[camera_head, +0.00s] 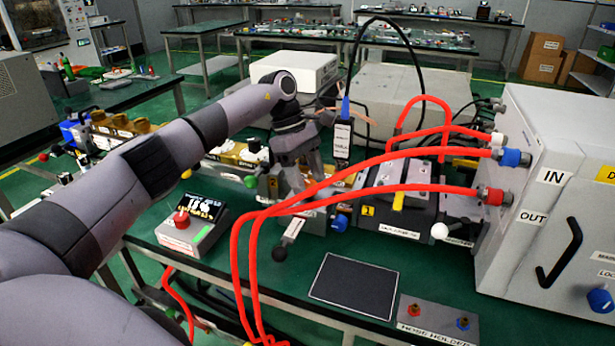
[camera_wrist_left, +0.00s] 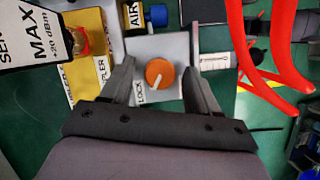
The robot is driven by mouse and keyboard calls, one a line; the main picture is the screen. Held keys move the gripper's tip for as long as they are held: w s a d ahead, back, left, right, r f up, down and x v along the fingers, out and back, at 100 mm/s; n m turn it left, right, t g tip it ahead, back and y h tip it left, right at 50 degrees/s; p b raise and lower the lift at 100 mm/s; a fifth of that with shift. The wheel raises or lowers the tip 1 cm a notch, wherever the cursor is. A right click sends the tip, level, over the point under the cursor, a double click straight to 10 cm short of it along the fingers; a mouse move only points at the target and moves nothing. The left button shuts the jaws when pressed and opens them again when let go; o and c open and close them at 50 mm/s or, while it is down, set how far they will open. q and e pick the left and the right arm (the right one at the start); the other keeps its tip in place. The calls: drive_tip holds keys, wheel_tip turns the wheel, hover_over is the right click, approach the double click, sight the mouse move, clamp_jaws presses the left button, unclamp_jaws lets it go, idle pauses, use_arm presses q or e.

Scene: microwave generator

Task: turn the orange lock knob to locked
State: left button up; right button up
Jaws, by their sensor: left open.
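In the left wrist view, a round orange knob (camera_wrist_left: 160,73) sits on a light grey block (camera_wrist_left: 158,48). A white mark on the knob runs from near its middle toward its lower edge, slightly left. A label reading LOCK (camera_wrist_left: 141,92) is just left of and below the knob. My left gripper (camera_wrist_left: 161,78) is open, with one finger on each side of the knob and visible gaps between. In the head view my left gripper (camera_head: 292,185) points down over the equipment on the bench. The knob is hidden there. My right gripper is not in view.
Red hoses (camera_head: 240,250) arch across the bench right of the gripper to a grey cabinet (camera_head: 555,190). A probe box with a black cable (camera_head: 342,138) stands close to the gripper. A dark flat plate (camera_head: 354,286) lies in front. A red-button box (camera_head: 190,224) is at left.

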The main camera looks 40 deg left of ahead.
use_arm(q)
drive_tip(key=v, duration=0.7)
idle(0.6)
